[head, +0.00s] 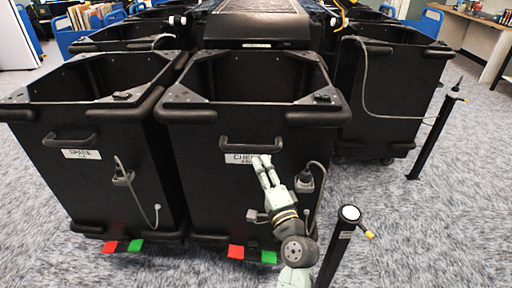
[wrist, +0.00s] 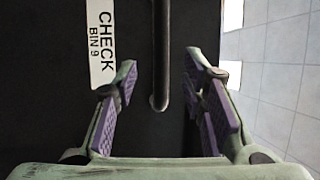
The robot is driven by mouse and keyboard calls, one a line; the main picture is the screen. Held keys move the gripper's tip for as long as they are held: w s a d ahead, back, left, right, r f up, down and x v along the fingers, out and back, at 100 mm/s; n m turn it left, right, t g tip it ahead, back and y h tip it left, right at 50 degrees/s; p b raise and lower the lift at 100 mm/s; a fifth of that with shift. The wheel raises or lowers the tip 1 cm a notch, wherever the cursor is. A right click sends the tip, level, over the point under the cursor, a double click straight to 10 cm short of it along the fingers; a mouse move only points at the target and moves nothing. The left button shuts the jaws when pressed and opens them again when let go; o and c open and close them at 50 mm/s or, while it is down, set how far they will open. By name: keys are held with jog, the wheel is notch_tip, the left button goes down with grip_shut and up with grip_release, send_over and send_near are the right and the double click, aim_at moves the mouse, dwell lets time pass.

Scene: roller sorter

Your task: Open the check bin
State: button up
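The check bin (head: 190,180) is a black open-topped bin in the middle of the head view. Its front has a black bar handle (head: 250,143) above a white label (head: 243,159) reading CHECK. In the wrist view the label (wrist: 101,40) reads CHECK BIN 9, and the handle (wrist: 162,40) runs down from the top edge. My gripper (head: 262,160) is at the bin's front, near the right end of the handle. In the wrist view my gripper (wrist: 160,65) is open, with the handle between its purple-padded fingers. I see no finger contact; the depth is unclear.
A similar black bin (head: 85,190) labelled SPARE stands close on the left. A black post (head: 340,240) stands right of my arm, another (head: 437,135) farther right. Red and green floor markers (head: 237,252) lie at the check bin's foot. Open carpet is at right.

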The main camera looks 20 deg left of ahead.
aim_at(253, 151)
jog(key=p+x, duration=0.2)
jog(key=x, duration=0.5)
jog(key=shift+w+a+r, duration=0.2)
jog(key=shift+a+r, duration=0.05)
jog(key=shift+w+a, duration=0.45)
jog(key=shift+w, duration=0.05)
jog(key=shift+c, duration=0.4)
grip_shut()
